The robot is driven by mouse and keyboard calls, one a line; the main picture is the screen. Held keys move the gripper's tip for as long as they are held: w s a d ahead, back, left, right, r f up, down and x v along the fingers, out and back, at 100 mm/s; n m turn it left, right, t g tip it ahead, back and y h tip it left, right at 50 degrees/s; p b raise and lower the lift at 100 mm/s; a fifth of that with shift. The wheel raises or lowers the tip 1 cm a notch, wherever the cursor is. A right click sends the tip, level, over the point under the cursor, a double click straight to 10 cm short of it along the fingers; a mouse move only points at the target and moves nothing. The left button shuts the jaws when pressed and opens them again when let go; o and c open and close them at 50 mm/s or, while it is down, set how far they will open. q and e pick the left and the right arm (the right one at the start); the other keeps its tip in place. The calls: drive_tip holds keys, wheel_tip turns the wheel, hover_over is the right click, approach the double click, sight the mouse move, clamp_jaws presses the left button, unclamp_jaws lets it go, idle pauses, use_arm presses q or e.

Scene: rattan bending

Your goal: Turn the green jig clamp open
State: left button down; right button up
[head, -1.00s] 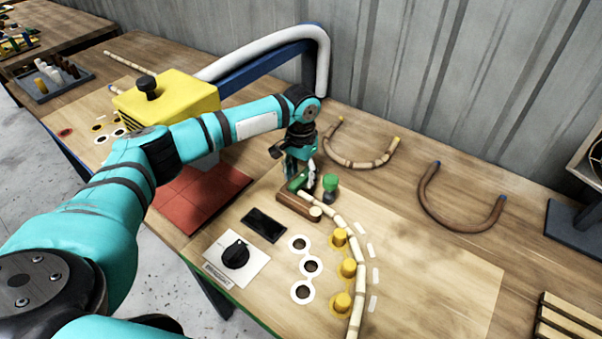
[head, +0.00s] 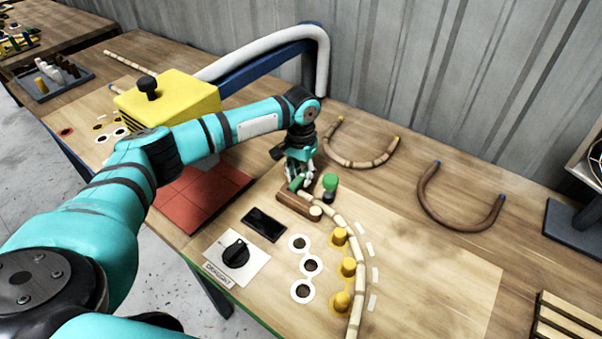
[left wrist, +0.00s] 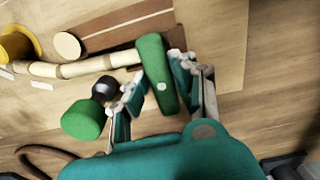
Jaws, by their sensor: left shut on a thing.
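The green jig clamp (head: 296,184) is a green lever by the brown wooden block (head: 292,203) that holds one end of the segmented rattan pole (head: 345,238). In the left wrist view the clamp (left wrist: 157,75) lies between my fingers, one end over the pole and block. My left gripper (head: 299,174) is shut on the lever; its fingers partly hide it in the head view. It also shows in the left wrist view (left wrist: 160,78). A green-topped knob (head: 330,182) with a black base stands close beside the fingers. My right gripper is out of view.
Several yellow pegs (head: 348,267) stand along the pole. A black dial (head: 236,254) sits on a white plate near the front edge. Two bent rattan pieces (head: 360,163) (head: 460,222) lie behind. A yellow box (head: 168,98) stands left, beyond red tiles (head: 200,195).

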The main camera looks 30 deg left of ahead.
use_arm(q)
drive_tip(key=n+p, duration=0.3)
drive_tip(key=p, duration=0.1)
drive_tip(key=n+p, duration=0.3)
drive_tip(key=p, duration=0.1)
drive_tip(key=n+p, duration=0.3)
drive_tip(key=p, duration=0.2)
drive_tip(key=shift+w+d+r+n, duration=0.1)
drive_tip(key=shift+d+r+n, duration=0.2)
drive_tip(key=n+p, duration=0.2)
drive_tip(key=shift+f+n, duration=0.1)
drive_tip(key=shift+n, duration=0.2)
drive_tip(key=shift+w+n+p, duration=0.1)
drive_tip(key=shift+n+p, duration=0.55)
drive_tip(key=shift+n, duration=0.25)
drive_tip(key=shift+w+f+n+p, duration=0.1)
drive_tip(key=shift+n+p, duration=0.25)
drive_tip(key=shift+n, duration=1.45)
drive_tip(key=shift+w, duration=0.1)
